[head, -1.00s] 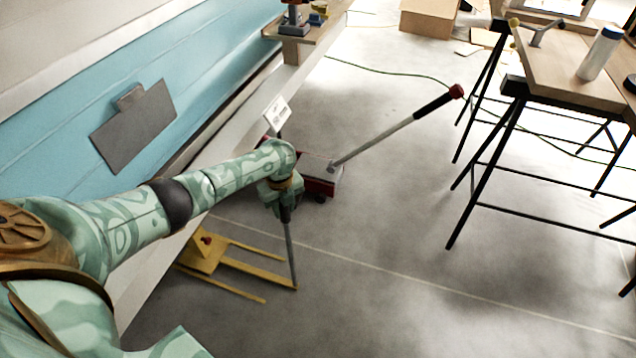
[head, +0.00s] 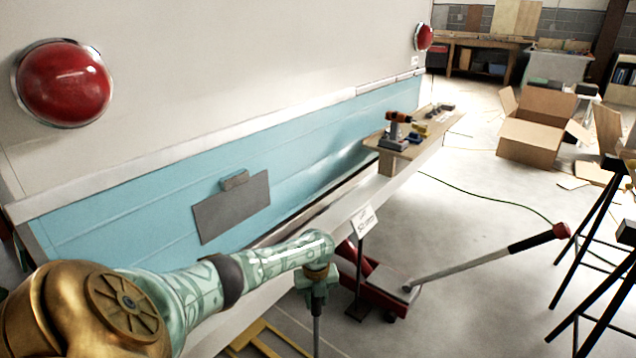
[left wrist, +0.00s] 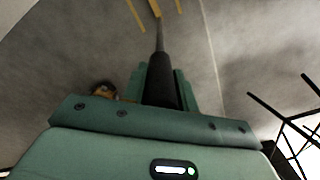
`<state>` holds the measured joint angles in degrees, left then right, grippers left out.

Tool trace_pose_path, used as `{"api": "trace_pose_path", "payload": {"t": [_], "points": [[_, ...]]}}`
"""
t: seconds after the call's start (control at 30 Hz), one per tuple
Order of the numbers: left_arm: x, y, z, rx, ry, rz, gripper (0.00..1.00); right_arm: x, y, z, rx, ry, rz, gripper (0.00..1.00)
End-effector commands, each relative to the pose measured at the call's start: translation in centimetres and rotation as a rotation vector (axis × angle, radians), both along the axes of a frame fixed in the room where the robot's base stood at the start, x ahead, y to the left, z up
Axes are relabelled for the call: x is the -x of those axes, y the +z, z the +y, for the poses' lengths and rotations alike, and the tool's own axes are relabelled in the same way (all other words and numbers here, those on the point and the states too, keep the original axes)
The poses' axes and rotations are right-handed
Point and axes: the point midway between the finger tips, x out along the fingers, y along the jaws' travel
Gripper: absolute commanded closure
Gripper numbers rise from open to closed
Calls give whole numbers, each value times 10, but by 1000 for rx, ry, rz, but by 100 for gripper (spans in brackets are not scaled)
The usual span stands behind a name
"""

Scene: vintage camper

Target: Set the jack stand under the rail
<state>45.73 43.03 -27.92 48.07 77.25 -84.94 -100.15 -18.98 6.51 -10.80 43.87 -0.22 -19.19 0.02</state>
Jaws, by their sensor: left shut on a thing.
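My left gripper (head: 318,296) is shut on the black grip (left wrist: 162,82) of a grey rod. The rod (head: 317,335) runs down toward a yellow low frame (head: 262,340) on the floor, which is cut off by the lower edge of the head view. Yellow bars (left wrist: 137,14) also show at the top of the left wrist view. I cannot tell whether this frame carries the jack stand. The pale rail (head: 400,183) runs along the camper's lower side, partly behind my left arm. My right gripper is not in view.
A red floor jack (head: 396,298) stands by the rail, its long handle (head: 470,262) slanting up right. Black trestle legs (head: 590,240) are at the right. A cardboard box (head: 535,130) lies beyond clear floor.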

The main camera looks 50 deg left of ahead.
Motion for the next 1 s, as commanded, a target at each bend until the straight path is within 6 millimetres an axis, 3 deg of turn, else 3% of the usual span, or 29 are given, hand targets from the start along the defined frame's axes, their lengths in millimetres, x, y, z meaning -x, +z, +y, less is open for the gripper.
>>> {"api": "trace_pose_path", "payload": {"t": [0.03,0.1,0.47,0.57,0.73,1.0], "points": [[2,-2,1,-3,-1,6,69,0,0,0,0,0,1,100],[2,-2,1,-2,-1,6,50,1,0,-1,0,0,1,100],[0,6,0,0,-1,-1,50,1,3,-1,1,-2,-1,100],[-1,24,0,0,-1,-4,50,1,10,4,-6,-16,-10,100],[-1,72,0,0,0,-10,50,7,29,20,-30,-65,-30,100],[0,138,0,0,0,-4,50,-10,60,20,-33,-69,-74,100]]}}
